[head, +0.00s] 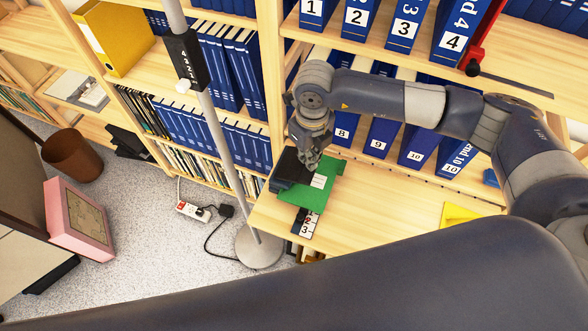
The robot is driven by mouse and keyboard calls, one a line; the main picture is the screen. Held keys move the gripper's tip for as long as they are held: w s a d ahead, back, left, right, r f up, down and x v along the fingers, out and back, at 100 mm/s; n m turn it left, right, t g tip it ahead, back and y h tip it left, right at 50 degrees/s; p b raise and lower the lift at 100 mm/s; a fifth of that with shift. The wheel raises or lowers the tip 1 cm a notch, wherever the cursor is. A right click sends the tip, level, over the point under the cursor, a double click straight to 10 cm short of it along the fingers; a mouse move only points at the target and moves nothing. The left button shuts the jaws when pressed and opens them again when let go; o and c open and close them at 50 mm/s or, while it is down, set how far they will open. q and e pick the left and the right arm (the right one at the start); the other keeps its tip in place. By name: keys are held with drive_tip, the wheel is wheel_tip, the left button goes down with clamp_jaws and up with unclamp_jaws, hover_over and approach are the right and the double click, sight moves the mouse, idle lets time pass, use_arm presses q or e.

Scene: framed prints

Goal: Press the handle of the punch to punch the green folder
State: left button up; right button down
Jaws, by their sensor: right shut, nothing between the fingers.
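The green folder (316,193) lies on the wooden desk, its left part at the black punch (288,172). A white label shows on the folder. I cannot tell how far the folder's edge sits inside the punch. My right gripper (309,164) is shut and empty, pointing down right over the punch and the folder's back edge. It hides part of the punch, and I cannot tell whether it touches the handle. My left gripper is not in view.
Numbered blue binders (383,137) stand behind the desk, more on the shelf above. A lamp pole (222,130) rises left of the desk. A yellow folder (459,214) lies at the right. The desk between it and the green folder is clear.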

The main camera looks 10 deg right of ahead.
wheel_tip(320, 180, up, 7)
drive_tip(key=p, duration=0.3)
drive_tip(key=shift+s+d+f, duration=0.1)
drive_tip(key=shift+d+f, duration=0.05)
drive_tip(key=shift+f, duration=0.05)
idle(0.4)
